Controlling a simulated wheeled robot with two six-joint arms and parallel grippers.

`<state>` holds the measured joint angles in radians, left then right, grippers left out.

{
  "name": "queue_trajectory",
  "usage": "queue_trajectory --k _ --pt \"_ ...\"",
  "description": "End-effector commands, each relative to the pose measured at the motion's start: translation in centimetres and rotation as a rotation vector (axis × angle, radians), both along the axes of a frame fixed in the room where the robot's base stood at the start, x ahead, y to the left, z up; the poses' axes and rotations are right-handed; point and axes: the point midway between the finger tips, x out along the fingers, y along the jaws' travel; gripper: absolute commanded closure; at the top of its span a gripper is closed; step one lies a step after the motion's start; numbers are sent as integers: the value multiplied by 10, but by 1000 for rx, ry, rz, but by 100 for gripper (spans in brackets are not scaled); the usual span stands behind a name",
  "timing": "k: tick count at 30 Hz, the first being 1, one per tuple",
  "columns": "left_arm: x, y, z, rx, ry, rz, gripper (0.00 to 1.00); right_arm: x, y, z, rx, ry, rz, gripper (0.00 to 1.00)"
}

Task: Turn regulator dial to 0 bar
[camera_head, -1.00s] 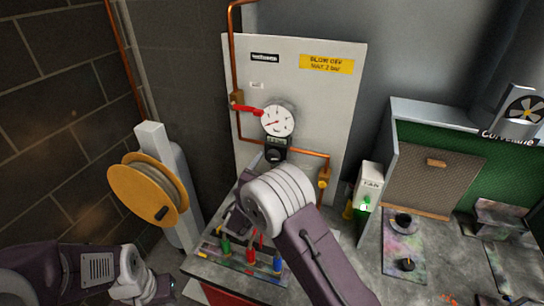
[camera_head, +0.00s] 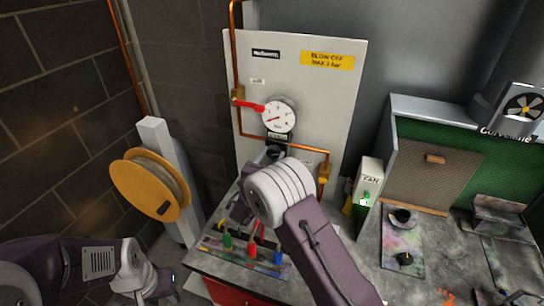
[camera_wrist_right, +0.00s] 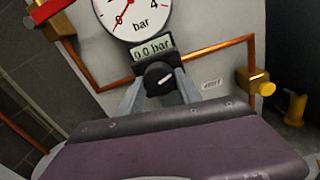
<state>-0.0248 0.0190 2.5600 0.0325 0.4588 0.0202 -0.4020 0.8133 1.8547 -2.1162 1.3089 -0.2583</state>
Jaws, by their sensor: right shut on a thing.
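The regulator dial (camera_wrist_right: 160,76) is a black round knob with a white mark, under a small display (camera_wrist_right: 152,47) that reads 0.0 bar. The white round gauge (camera_wrist_right: 132,12) above has its red needle near the 0. In the head view the gauge (camera_head: 278,116) hangs on the pale panel, and the dial (camera_head: 275,153) is partly hidden by my right wrist. My right gripper (camera_wrist_right: 159,84) is shut on the dial, one finger on each side. My left arm shows at the lower left of the head view, but its fingers cannot be made out.
A red lever (camera_head: 249,104) sits on the copper pipe (camera_head: 234,60) left of the gauge. A brass valve (camera_head: 323,172) is to the right. Several coloured handles, including a blue one (camera_head: 278,257), stand on the bench below. A fan switch box (camera_head: 369,180) is further right.

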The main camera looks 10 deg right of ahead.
Motion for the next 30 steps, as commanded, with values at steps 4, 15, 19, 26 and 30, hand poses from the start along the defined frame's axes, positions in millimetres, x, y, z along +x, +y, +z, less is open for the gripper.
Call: queue_trajectory --k 4,15,19,26,30 --pt "0 0 1 0 0 0 64 0 0 1 -78 52 1 99" --pt "0 0 8 0 0 0 64 0 0 2 -363 244 2 99" --pt "0 0 12 0 0 0 64 0 0 3 -466 313 1 99" --pt "0 0 21 0 0 0 64 0 0 4 -645 435 3 99" --pt "0 0 27 0 0 0 64 0 0 4 -749 505 4 99"
